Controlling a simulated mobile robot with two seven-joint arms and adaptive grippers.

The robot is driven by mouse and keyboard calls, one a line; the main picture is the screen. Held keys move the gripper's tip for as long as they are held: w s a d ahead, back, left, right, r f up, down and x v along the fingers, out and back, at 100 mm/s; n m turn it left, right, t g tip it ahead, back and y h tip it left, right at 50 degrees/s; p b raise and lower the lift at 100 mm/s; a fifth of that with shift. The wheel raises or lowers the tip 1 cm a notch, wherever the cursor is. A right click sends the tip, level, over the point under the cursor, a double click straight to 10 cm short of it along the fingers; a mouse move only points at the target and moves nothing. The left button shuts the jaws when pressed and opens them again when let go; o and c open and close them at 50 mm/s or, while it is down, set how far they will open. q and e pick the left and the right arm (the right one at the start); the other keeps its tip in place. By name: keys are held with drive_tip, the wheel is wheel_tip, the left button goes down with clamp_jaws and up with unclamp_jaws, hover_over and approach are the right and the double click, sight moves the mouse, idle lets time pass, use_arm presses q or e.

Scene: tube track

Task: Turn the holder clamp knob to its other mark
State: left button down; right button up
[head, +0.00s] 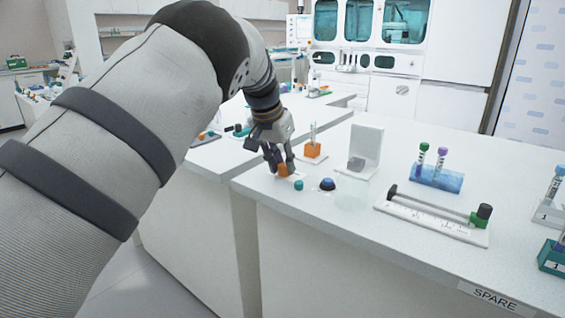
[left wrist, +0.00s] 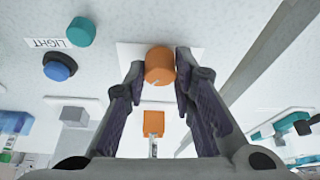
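An orange round knob (left wrist: 160,66) stands on a white plate in the left wrist view; it also shows low between my fingers in the head view (head: 283,170). My left gripper (left wrist: 161,72) reaches down around it, one finger side on each side. The pads look closed against the knob's sides, with no clear gap. No mark on the knob or plate can be read; the fingers hide part of the plate. An orange block holder (head: 313,150) with an upright tube stands just behind, also in the left wrist view (left wrist: 153,122). My right gripper is in neither view.
A teal knob (head: 299,185) and a blue button (head: 327,184) by a LIGHT label (left wrist: 48,43) are close to the gripper. A white stand (head: 366,145), blue tube rack (head: 437,178) and slider track (head: 430,218) stand to the right. The bench's front strip is clear.

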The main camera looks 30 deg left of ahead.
use_arm(q)
drive_tip(key=shift+n, duration=0.4)
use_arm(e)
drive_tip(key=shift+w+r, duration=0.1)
use_arm(q)
drive_tip(key=shift+d+n+y, duration=0.1)
drive_tip(key=shift+n+y, duration=0.5)
drive_tip(key=shift+n, duration=0.5)
drive_tip(key=n+y, duration=0.1)
drive_tip(key=n, duration=0.1)
drive_tip(key=shift+w+f+n+g, duration=0.1)
drive_tip(key=shift+n+g, duration=0.2)
drive_tip(key=n, duration=0.2)
drive_tip(key=n+g+y+b, duration=0.1)
drive_tip(key=n, duration=0.1)
drive_tip(key=shift+w+d+f, duration=0.1)
drive_tip(key=shift+d+f, duration=0.05)
drive_tip(key=n+b, duration=0.1)
drive_tip(key=n, duration=0.1)
drive_tip(key=shift+n+g+y, duration=0.3)
drive_tip(key=shift+g+y, duration=0.1)
drive_tip(key=shift+n+g+b, duration=0.3)
drive_tip(key=shift+n+b, duration=0.3)
drive_tip(key=shift+n, duration=0.3)
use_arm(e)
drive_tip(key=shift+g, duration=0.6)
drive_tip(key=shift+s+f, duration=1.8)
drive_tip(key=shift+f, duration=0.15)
use_arm(q)
drive_tip(key=shift+r, duration=0.2)
